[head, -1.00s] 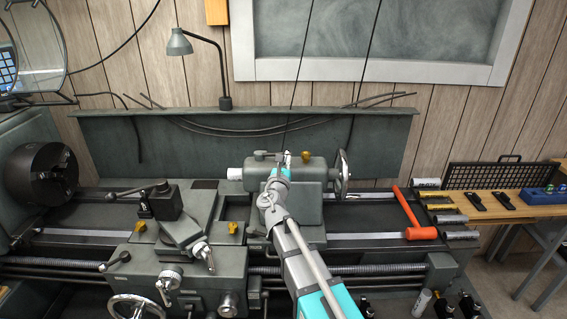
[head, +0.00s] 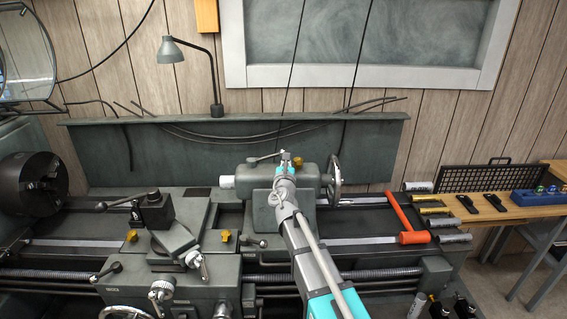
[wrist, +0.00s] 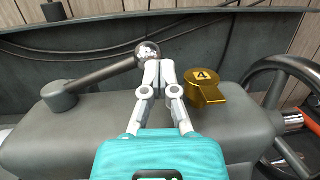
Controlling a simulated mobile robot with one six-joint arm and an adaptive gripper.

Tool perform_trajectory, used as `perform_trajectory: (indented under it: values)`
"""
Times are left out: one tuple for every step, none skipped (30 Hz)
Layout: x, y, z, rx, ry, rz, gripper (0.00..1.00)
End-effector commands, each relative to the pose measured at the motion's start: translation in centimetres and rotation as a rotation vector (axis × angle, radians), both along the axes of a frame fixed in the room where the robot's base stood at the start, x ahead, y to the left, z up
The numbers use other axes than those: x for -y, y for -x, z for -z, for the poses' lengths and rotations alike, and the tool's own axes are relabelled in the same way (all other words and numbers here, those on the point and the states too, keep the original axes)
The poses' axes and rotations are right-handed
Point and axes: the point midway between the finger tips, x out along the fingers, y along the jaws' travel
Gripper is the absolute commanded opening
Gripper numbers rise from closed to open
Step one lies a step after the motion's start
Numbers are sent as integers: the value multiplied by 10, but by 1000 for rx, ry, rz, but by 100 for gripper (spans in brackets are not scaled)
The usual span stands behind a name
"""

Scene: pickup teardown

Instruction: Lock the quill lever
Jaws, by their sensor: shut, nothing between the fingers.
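The quill lever (wrist: 100,75) is a dark rod on top of the grey tailstock (wrist: 70,130). Its round pivot (wrist: 60,97) is at the left and its shiny ball end (wrist: 147,53) points right and away. In the head view the lever (head: 263,158) shows small on the tailstock (head: 312,178). My gripper (wrist: 158,66) is shut and empty, its fingertips right beside the ball end on its near right side. Whether they touch the ball I cannot tell. My gripper (head: 287,157) is above the tailstock in the head view.
A handwheel (head: 334,179) is at the tailstock's right end. An orange hammer (head: 402,220) lies on the lathe bed at right. The splash guard (head: 130,150) rises behind.

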Motion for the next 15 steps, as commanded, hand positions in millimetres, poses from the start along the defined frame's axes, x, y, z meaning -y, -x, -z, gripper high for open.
perform_trajectory:
  values:
    - [0,-3,0,1,0,1,0]
    - [0,-3,0,1,0,1,0]
    - [0,-4,0,1,1,1,0]
    - [0,-4,0,1,1,2,0]
    - [0,-5,0,1,1,2,0]
    - [1,-5,-1,1,1,2,0]
    - [1,-5,-1,1,1,2,0]
    - [1,-6,-1,1,0,3,0]
    - [1,-6,-1,2,0,3,0]
    - [1,-6,-1,2,0,3,0]
    - [1,-6,-1,2,1,4,0]
    - [1,-6,-1,2,1,4,0]
    - [1,-7,-1,2,1,4,0]
    - [1,-7,-1,2,1,5,0]
    - [1,-7,-1,2,1,5,0]
